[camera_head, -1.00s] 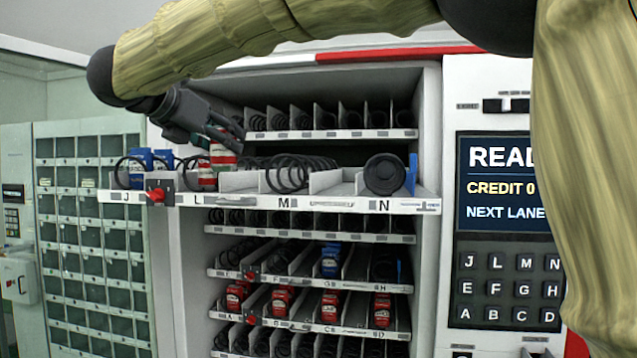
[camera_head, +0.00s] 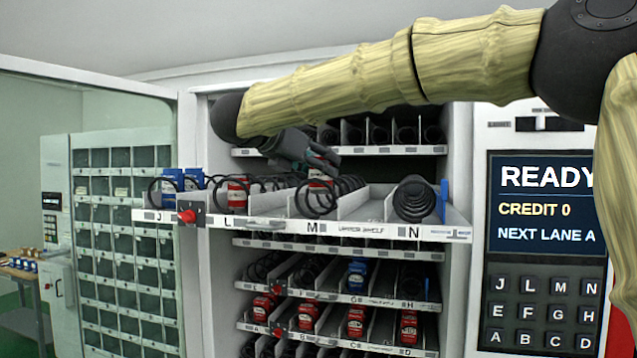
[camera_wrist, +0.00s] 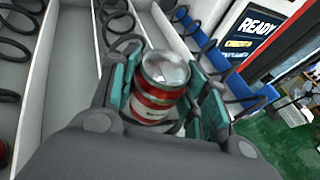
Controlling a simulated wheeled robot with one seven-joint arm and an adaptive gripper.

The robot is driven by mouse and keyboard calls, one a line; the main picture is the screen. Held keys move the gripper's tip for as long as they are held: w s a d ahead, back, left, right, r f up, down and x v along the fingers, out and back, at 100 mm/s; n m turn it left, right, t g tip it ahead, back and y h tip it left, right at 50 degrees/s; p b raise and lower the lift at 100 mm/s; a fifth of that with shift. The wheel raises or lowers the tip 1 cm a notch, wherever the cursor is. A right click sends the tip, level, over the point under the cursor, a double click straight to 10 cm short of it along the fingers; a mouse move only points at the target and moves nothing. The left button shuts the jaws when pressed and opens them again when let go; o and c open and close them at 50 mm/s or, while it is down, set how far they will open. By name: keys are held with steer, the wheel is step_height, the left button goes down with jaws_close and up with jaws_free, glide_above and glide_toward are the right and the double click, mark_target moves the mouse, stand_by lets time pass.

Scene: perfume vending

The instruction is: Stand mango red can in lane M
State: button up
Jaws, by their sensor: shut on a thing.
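My gripper (camera_head: 322,164) reaches over the pulled-out upper shelf (camera_head: 375,235) and is shut on a red can (camera_head: 321,182). In the wrist view the red can (camera_wrist: 158,97), with its silver top, stands between the teal finger pads of my gripper (camera_wrist: 160,100). In the head view the held can is behind the wire coil of lane M (camera_head: 318,199), which hides part of it. The M label (camera_head: 313,227) is on the shelf's front edge. I cannot tell whether the can's base touches the lane floor.
Another red can (camera_head: 237,192) stands in lane L, and blue cans (camera_head: 172,182) are in lane J. A red knob (camera_head: 187,216) sits on the shelf front. Lane N has a coil (camera_head: 414,199) and a blue upright piece (camera_head: 444,201). Dividers separate the lanes.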

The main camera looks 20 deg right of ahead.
mark_target(312, 183)
step_height(312, 183, down, 4)
steer(key=shift+f+p, duration=0.1)
steer(key=shift+p, duration=0.8)
steer(key=shift+f, duration=0.2)
steer(key=shift+f, duration=0.2)
steer(key=o, duration=1.1)
steer(key=shift+r, duration=0.2)
steer(key=shift+s+a, duration=0.1)
steer(key=shift+a, duration=0.15)
steer(key=b+v, duration=0.4)
steer(key=v, duration=0.7)
steer(key=shift+s+a+r+b, duration=0.15)
steer(key=shift+s+a+b, duration=0.05)
steer(key=shift+b, duration=0.2)
